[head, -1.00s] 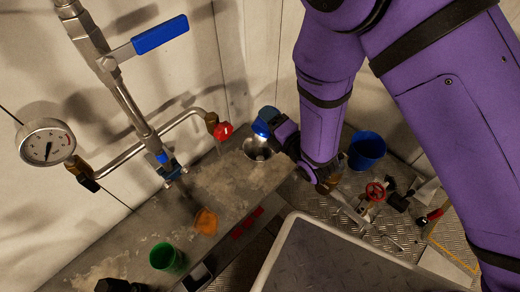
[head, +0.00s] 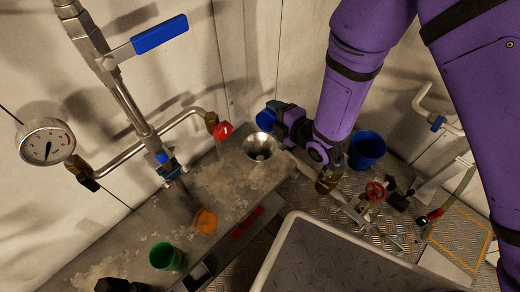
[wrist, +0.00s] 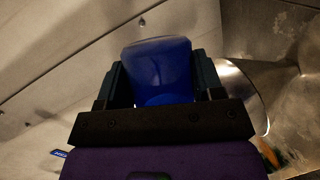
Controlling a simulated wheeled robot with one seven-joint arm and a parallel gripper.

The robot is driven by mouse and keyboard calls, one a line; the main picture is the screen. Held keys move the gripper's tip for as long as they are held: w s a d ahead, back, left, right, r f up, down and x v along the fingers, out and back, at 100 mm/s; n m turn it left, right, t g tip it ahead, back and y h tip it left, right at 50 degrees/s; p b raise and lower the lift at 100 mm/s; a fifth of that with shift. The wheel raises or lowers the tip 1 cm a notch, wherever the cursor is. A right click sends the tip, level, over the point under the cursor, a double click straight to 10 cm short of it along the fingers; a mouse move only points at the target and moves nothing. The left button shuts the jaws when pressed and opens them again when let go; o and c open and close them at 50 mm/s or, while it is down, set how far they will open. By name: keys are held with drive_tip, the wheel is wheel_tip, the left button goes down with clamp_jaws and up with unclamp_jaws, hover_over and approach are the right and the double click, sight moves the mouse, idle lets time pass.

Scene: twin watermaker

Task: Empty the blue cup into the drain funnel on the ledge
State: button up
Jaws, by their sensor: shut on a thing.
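The blue cup (head: 265,119) is held in my gripper (head: 276,113) beside and just behind the funnel in the head view. In the wrist view the blue cup (wrist: 160,72) sits between the two dark fingers of my gripper (wrist: 155,85), which is shut on it. The drain funnel (head: 260,148) is a metal cone set on the ledge (head: 222,178); part of its shiny rim (wrist: 242,92) shows at the right in the wrist view. The inside of the cup is hidden, so I cannot tell whether it holds anything.
An orange cup (head: 205,221) and a green cup (head: 166,257) are on the ledge toward the front left. A red-tipped pipe (head: 221,130) juts out left of the funnel. A blue bucket (head: 366,150) and a red valve wheel (head: 375,191) are at the right.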

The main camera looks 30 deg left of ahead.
drive_tip(key=shift+w, duration=0.15)
drive_tip(key=shift+w+f+m+g, duration=0.15)
drive_tip(key=shift+f+m+g, duration=0.6)
drive_tip(key=shift+m, duration=0.45)
drive_tip(key=shift+w+r+m+g+h+b, duration=0.1)
drive_tip(key=shift+r+m+g+h+b, duration=0.3)
drive_tip(key=shift+m+g, duration=0.35)
drive_tip(key=shift+w+f+m+g, duration=0.15)
drive_tip(key=shift+f+m+g, duration=0.15)
drive_tip(key=shift+m, duration=0.05)
drive_tip(key=shift+w+f+m+g, duration=0.3)
drive_tip(key=shift+w+f+m, duration=0.05)
drive_tip(key=shift+w+m, duration=0.25)
drive_tip(key=w+f+m+g+b, duration=0.2)
drive_tip(key=w+f+m+g, duration=0.1)
drive_tip(key=f, duration=0.3)
drive_tip(key=shift+w+f+m, duration=0.25)
drive_tip(key=shift+m, duration=0.05)
drive_tip(key=shift+y, duration=0.3)
